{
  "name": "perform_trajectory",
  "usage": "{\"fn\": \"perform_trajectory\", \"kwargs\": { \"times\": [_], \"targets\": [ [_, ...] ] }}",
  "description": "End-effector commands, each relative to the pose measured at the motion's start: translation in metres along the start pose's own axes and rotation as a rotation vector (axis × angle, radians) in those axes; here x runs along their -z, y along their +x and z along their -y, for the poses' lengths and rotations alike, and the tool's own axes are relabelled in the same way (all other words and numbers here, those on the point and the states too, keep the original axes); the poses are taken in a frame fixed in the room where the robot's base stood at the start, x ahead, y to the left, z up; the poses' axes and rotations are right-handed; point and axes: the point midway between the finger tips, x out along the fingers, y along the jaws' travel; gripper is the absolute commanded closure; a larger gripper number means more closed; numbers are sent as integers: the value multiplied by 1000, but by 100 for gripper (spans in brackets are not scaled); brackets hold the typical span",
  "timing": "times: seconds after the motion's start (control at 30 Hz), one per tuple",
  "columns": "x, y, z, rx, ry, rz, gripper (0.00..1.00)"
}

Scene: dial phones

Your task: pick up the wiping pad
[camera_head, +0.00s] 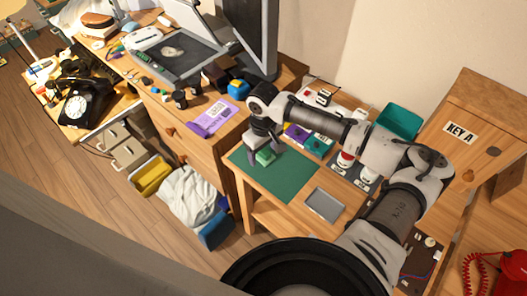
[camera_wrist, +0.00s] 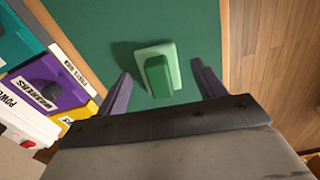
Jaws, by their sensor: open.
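The wiping pad (camera_wrist: 158,65) is a light green block with a darker green raised grip on top. It lies on the dark green mat (camera_wrist: 202,22). In the head view the pad (camera_head: 265,157) shows just under my gripper (camera_head: 264,146). The gap in height between the fingers and the pad is hard to tell.
Several labelled boxes, including a purple one (camera_wrist: 58,97), stand close left of the mat in the wrist view. A grey tray (camera_head: 325,204) lies by the mat's right corner. A monitor (camera_head: 250,38) and a wooden KEY A cabinet (camera_head: 470,150) stand nearby. The mat's front is clear.

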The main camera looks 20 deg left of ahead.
Motion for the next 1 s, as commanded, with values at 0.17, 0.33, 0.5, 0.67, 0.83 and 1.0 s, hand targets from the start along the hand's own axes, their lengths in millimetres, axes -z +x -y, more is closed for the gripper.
{"fn": "perform_trajectory", "kwargs": {
  "times": [0.17,0.33,0.5,0.67,0.83,1.0],
  "targets": [
    [0,1,0,0,0,0,31],
    [0,1,0,0,0,0,48],
    [0,1,0,0,0,0,70],
    [0,1,0,0,0,0,80],
    [0,0,0,0,0,-1,80],
    [1,-10,0,0,0,-1,80]
  ]
}}
